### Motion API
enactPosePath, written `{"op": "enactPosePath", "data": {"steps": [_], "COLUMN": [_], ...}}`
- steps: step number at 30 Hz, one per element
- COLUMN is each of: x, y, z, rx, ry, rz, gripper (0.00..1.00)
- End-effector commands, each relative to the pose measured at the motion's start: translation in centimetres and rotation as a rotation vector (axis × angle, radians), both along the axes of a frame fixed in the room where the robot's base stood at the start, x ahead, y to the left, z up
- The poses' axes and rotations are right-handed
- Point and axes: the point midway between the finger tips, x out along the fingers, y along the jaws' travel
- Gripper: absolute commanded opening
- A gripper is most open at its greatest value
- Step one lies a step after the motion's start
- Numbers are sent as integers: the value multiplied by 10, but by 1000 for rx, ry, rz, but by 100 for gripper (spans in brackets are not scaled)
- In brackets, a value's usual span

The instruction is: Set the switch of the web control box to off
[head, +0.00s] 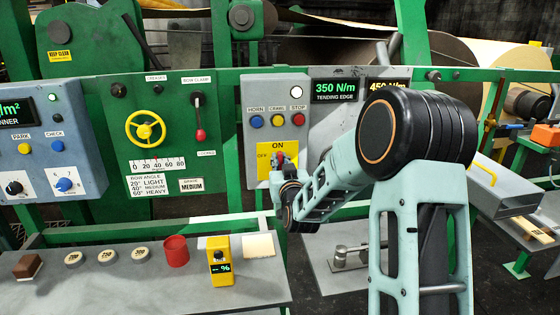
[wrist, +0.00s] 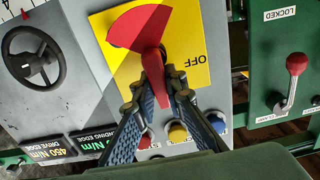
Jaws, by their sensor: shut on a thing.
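The web control box (head: 262,90) is a grey panel in the middle of the head view. It carries a yellow plate (head: 264,180) with ON at its top and OFF at its left. The plate (wrist: 197,85) fills the upper middle of the wrist view, where OFF shows upside down at right. The red switch (wrist: 140,27) has a broad fan-shaped part and a narrow handle. My gripper (wrist: 161,76) is shut on that handle, which points down in the wrist view, away from the OFF label. In the head view my gripper (head: 285,165) partly hides the switch; ON is hidden in the wrist view.
Blue, yellow and red buttons (head: 277,121) sit above the plate. A yellow handwheel (head: 145,128) and a red-knobbed lever (head: 200,134) are on the green panel at left. A grey shelf (head: 120,285) with several small items lies below.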

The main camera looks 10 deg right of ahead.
Motion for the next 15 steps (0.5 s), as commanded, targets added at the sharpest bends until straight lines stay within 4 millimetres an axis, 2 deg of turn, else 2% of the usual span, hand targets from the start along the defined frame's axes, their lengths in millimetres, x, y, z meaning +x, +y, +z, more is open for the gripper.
{"op": "enactPosePath", "data": {"steps": [8, 15], "x": [0, 0], "y": [1, 6], "z": [-2, -6], "rx": [-36, -171], "ry": [-1, -4], "rz": [0, 2], "gripper": [0, 0]}}
